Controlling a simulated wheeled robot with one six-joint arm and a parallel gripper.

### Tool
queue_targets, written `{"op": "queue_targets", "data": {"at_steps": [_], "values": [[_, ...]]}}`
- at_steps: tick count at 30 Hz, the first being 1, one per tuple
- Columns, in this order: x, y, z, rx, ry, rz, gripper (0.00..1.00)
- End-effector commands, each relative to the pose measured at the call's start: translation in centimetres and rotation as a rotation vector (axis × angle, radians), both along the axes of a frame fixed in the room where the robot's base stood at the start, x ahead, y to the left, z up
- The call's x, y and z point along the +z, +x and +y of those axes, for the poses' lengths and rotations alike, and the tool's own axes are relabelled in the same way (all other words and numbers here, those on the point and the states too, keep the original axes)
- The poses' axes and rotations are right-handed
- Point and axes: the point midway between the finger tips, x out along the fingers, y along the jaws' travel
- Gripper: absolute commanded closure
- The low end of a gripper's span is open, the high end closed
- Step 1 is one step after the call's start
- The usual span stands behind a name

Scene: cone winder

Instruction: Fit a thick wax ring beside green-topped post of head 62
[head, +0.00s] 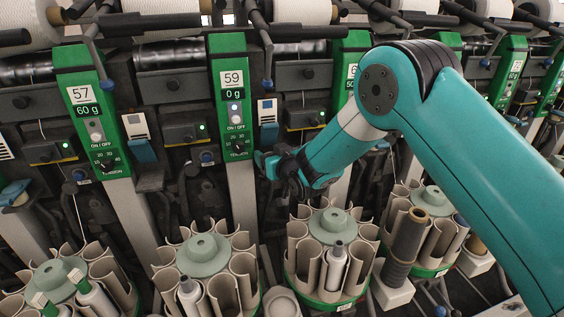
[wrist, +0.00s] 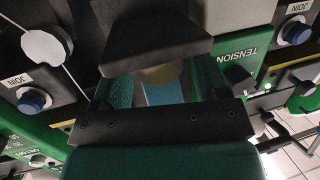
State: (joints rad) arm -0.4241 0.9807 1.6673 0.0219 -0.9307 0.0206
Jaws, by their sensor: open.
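My gripper (head: 268,166) is at the end of the teal arm in the head view, in front of the winding heads and below the panel marked 59 (head: 232,95). In the wrist view my gripper (wrist: 160,88) is open. A pale rounded thing (wrist: 160,74) and a blue strip (wrist: 163,94) show through the gap between its dark parts; I cannot tell what the pale thing is. I cannot make out a thick wax ring or a green-topped post in either view. No number 62 is readable; the arm partly covers the panel (head: 350,65) right of 59.
Panel 57 (head: 90,110) stands at left. Round magazines of beige pockets with pale green hubs (head: 203,247) line the front, some holding bobbins. A dark grey tube (head: 405,245) stands at right. White yarn cones (head: 300,10) sit along the top. A TENSION panel (wrist: 238,60) is close in the wrist view.

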Motion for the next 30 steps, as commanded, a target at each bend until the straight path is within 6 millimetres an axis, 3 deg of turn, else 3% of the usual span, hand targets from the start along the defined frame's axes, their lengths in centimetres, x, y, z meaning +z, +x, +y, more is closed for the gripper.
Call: {"op": "queue_targets", "data": {"at_steps": [15,26,30], "values": [[1.2,-9.0,-4.0,-0.001,-0.001,0.001,0.32],[2.0,-10.6,-4.7,-0.003,0.000,0.019,0.32],[3.7,-12.0,-5.4,-0.005,-0.007,0.161,0.32]]}}
